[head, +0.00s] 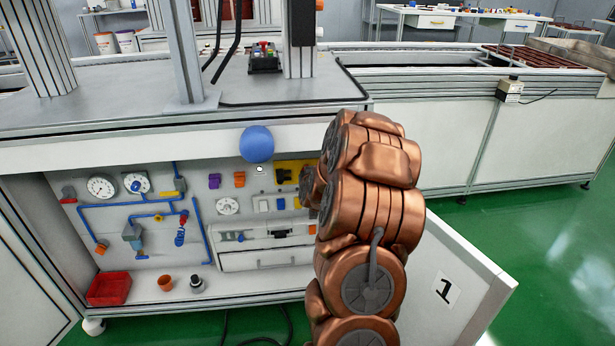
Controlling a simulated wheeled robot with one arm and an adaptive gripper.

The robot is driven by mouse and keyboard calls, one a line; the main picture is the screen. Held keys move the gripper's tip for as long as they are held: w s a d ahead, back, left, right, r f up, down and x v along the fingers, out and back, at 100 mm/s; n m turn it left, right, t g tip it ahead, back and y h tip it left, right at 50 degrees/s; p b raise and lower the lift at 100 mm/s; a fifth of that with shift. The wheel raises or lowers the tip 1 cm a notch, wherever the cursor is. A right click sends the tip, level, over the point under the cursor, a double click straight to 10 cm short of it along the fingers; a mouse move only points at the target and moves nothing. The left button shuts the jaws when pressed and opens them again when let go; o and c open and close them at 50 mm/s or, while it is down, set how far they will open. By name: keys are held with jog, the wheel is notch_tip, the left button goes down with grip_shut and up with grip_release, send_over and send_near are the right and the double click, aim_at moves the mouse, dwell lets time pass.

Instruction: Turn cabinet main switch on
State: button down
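The open cabinet (150,185) under the workbench shows a back panel with gauges, pipes and switches. On its right is a yellow plate with a dark fitting (285,176), which may be the main switch. My copper arm stands close to the plate's right side and may cover part of it. Whether the fitting is turned on or off is too small to tell. Below it are small square switches (264,205) and a round dial (228,206). My gripper is not visible; my arm's upper links hide what is behind them.
A cabinet door (450,270) marked 1 stands open at right. A blue ball-like thing (257,144) shows before the bench edge. A red bin (109,288), a small orange pot (165,283) and a drawer (265,258) are low in the cabinet. Green floor is clear at far right.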

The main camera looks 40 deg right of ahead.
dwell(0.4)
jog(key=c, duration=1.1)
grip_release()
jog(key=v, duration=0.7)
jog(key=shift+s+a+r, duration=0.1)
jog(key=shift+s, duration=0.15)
